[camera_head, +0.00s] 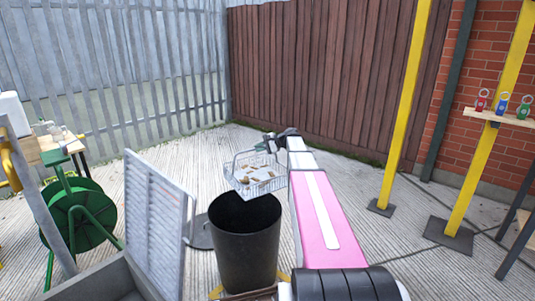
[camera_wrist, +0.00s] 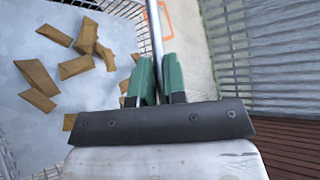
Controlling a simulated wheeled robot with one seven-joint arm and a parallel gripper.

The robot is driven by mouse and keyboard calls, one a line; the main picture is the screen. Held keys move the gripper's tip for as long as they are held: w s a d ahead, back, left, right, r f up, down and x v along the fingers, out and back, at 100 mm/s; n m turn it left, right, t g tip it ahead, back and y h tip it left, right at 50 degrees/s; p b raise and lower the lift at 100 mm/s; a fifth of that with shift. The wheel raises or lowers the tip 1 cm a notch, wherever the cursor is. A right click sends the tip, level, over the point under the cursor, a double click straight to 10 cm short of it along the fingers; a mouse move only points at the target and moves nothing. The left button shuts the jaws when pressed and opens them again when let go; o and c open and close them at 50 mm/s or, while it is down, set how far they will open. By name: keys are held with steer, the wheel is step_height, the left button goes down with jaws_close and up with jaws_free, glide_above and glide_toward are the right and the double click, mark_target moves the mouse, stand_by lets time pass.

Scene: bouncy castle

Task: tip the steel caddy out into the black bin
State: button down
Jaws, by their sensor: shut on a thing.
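The steel caddy (camera_head: 258,179) is a wire basket with a handle, held above and slightly behind the black bin (camera_head: 246,246) in the head view. Several brown wedge-shaped pieces (camera_wrist: 76,66) lie on the pale floor of the caddy, which also shows in the wrist view (camera_wrist: 22,108). My gripper (camera_head: 270,143) is at the caddy's upper right side. In the wrist view its green fingers (camera_wrist: 159,78) are closed on the caddy's thin metal handle. The caddy looks roughly level. The inside of the bin is dark, and its contents cannot be seen.
A green hose reel (camera_head: 78,213) and a pale ribbed panel (camera_head: 155,225) stand left of the bin. A wooden table (camera_head: 62,147) is at the far left. Yellow posts (camera_head: 403,110) and a small shelf (camera_head: 500,118) with coloured items are at the right.

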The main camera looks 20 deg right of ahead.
steer(key=shift+d+f+n+g+y, duration=0.6)
steer(key=shift+d+f+n+g, duration=1.35)
steer(key=shift+f, duration=1.85)
steer(key=shift+s+a+r+n+t+h, duration=0.85)
steer(key=shift+s+a+h, duration=0.95)
steer(key=shift+a, duration=0.9)
steer(key=shift+s+a+r+n+t+h, duration=0.65)
steer(key=shift+s+a+r+t+h, duration=0.35)
steer(key=shift+s+a+h, duration=1.3)
steer(key=shift+s+a+r+n+t+h, duration=0.8)
steer(key=shift+s+a+r+h, duration=0.55)
steer(key=shift+a, duration=1.8)
steer(key=s+a+f+n+t+h, duration=0.1)
steer(key=s+a+f+t+h, duration=0.1)
steer(key=s+a+f, duration=0.1)
steer(key=shift+a, duration=0.7)
steer(key=shift+s+f, duration=0.1)
